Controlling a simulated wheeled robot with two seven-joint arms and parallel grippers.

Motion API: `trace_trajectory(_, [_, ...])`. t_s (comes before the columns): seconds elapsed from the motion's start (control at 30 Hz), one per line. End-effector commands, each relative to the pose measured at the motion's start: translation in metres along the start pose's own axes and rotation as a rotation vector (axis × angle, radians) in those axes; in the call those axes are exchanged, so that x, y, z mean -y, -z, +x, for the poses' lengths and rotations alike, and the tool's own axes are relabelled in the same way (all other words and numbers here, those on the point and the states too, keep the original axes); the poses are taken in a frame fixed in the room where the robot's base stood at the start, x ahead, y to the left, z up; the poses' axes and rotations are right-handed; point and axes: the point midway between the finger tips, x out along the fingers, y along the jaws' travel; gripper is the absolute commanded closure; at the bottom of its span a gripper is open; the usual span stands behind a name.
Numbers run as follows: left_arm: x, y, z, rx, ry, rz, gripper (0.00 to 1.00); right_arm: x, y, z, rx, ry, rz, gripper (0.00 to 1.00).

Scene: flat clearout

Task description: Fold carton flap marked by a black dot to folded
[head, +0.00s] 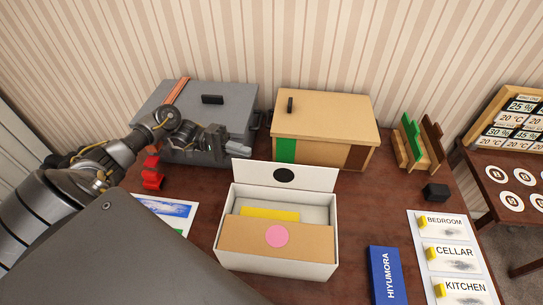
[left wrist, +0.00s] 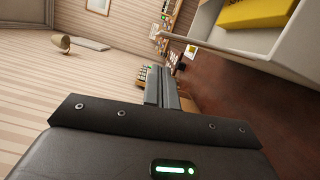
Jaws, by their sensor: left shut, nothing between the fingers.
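The white carton (head: 276,268) stands open on the table. Its back flap (head: 312,177), marked by a black dot (head: 284,175), stands up at the rear edge. A brown panel (head: 300,242) with a pink dot lies across the front part of the opening. A yellow item (head: 270,214) shows behind it inside. My left gripper (head: 240,148) is shut and empty, above and to the left of the black-dot flap, apart from it. In the left wrist view, the shut fingers (left wrist: 163,86) point away from the camera, and part of the carton (left wrist: 290,45) shows at upper right. My right gripper is not in view.
A grey box (head: 225,100) and a wooden box (head: 330,110) stand behind the carton. A red object (head: 152,175) is at left. A blue HIYUMORA box (head: 387,275) and a labelled sheet (head: 450,255) lie at right. The table between the carton and blue box is clear.

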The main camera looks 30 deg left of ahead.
Motion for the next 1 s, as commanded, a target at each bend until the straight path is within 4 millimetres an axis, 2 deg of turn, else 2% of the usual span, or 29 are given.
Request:
trace_trajectory(0.17, [-0.004, -0.001, 0.016, 0.001, -0.003, 0.000, 1.00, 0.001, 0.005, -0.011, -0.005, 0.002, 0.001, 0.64])
trace_trajectory(0.4, [-0.005, -0.002, 0.058, 0.001, -0.003, -0.001, 1.00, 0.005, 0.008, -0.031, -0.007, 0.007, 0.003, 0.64])
trace_trajectory(0.6, [-0.003, -0.001, 0.086, 0.000, 0.000, 0.000, 1.00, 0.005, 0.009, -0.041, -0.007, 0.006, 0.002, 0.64])
trace_trajectory(0.8, [-0.001, -0.001, 0.098, -0.001, 0.001, 0.001, 1.00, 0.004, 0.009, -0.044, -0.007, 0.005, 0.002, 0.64])
trace_trajectory(1.0, [0.000, -0.001, 0.099, -0.001, 0.002, 0.001, 1.00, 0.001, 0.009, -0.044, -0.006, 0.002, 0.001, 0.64])
